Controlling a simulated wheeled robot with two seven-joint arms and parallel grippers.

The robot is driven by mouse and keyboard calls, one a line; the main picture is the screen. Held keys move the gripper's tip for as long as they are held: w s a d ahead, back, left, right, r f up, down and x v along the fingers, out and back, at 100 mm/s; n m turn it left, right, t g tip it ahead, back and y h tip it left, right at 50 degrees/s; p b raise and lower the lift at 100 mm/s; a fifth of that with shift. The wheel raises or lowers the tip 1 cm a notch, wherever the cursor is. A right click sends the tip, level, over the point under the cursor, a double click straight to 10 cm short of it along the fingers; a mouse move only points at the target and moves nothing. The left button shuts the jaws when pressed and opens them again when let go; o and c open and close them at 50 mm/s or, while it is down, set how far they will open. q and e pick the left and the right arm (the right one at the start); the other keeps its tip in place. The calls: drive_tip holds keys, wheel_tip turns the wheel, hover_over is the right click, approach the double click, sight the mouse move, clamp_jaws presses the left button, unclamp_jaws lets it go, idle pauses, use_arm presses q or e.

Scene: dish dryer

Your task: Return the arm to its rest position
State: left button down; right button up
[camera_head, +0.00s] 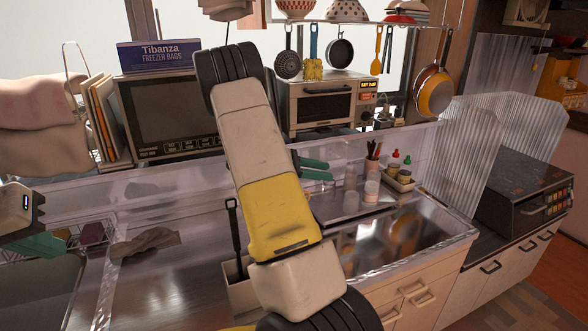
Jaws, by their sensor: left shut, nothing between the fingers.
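My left gripper (38,245) shows at the left edge, with teal fingers shut and empty. It hangs over the sink side of the counter, near the wire dish rack (62,240). My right arm, white and yellow with black joints, rises through the middle of the view and hides much of the counter behind it. The teal fingers of my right gripper (315,170) show just past this arm, in front of the back ledge. Its base is hidden behind the arm, so I cannot tell how far it is open.
A grey cloth (146,243) lies on the metal counter (165,290). A microwave (168,115) and a toaster oven (326,103) stand on the back ledge. Pans (434,92) and utensils hang above. Bottles (371,188) stand at the back right.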

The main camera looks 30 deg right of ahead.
drive_tip(key=shift+s, duration=0.1)
idle(0.5)
drive_tip(key=s+a+r+m+t+y, duration=0.3)
drive_tip(key=s+a+r+y, duration=0.1)
drive_tip(key=a, duration=0.6)
drive_tip(key=s+a+r+m+t+y, duration=0.4)
drive_tip(key=s+a+y, duration=0.2)
drive_tip(key=s+a, duration=0.3)
drive_tip(key=s+a+r+m+t+y, duration=0.4)
drive_tip(key=s+a+r+y, duration=0.1)
drive_tip(key=a, duration=0.7)
drive_tip(key=shift+s+a+y, duration=0.3)
drive_tip(key=shift+s+y, duration=0.3)
drive_tip(key=shift+s, duration=0.15)
